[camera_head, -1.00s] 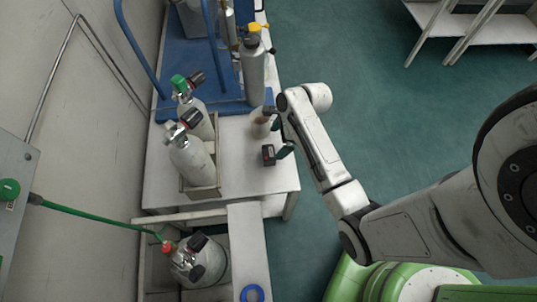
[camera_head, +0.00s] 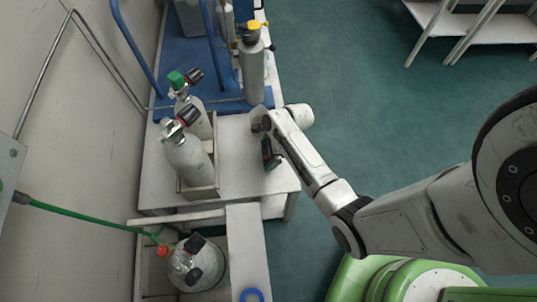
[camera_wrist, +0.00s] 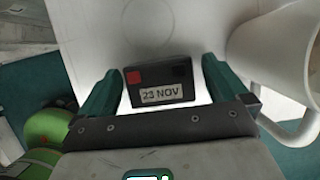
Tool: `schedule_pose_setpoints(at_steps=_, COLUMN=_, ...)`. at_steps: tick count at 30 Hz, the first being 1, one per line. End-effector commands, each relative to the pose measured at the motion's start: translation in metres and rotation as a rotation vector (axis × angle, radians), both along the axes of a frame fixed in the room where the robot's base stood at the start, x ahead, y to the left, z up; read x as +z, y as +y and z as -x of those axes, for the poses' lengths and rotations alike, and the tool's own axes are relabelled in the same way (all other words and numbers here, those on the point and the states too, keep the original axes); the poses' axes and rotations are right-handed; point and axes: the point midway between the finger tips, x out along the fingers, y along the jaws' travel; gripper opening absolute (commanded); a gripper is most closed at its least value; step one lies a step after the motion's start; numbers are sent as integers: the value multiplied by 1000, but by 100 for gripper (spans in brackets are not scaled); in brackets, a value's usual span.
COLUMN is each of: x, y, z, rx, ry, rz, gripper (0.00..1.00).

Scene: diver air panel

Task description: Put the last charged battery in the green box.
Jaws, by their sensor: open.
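A small black battery (camera_wrist: 155,83) with a red terminal, a black terminal and a label reading "23 NOV" sits on the white table top in the wrist view. My gripper (camera_wrist: 158,76) is open, with one green finger on each side of the battery; a little light surface shows between the fingers and its sides. In the head view my gripper (camera_head: 269,153) is low over the table's right part and largely hides the battery.
A white mug (camera_wrist: 275,55) stands close to the right of my gripper in the wrist view. Grey cylinders in a wooden rack (camera_head: 203,190) stand left on the table (camera_head: 235,150). A blue cart (camera_head: 228,104) is behind.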

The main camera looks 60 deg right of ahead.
Motion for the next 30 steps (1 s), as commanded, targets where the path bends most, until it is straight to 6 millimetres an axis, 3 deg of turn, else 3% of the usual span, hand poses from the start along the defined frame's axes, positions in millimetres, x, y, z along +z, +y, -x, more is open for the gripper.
schedule_pose_setpoints(at_steps=3, x=1, y=0, z=0, rx=0, ry=0, rz=0, gripper=100)
schedule_pose_setpoints(at_steps=27, x=1, y=0, z=0, rx=0, ry=-1, rz=0, gripper=23)
schedule_pose_setpoints(at_steps=30, x=1, y=0, z=0, rx=0, ry=-1, rz=0, gripper=21)
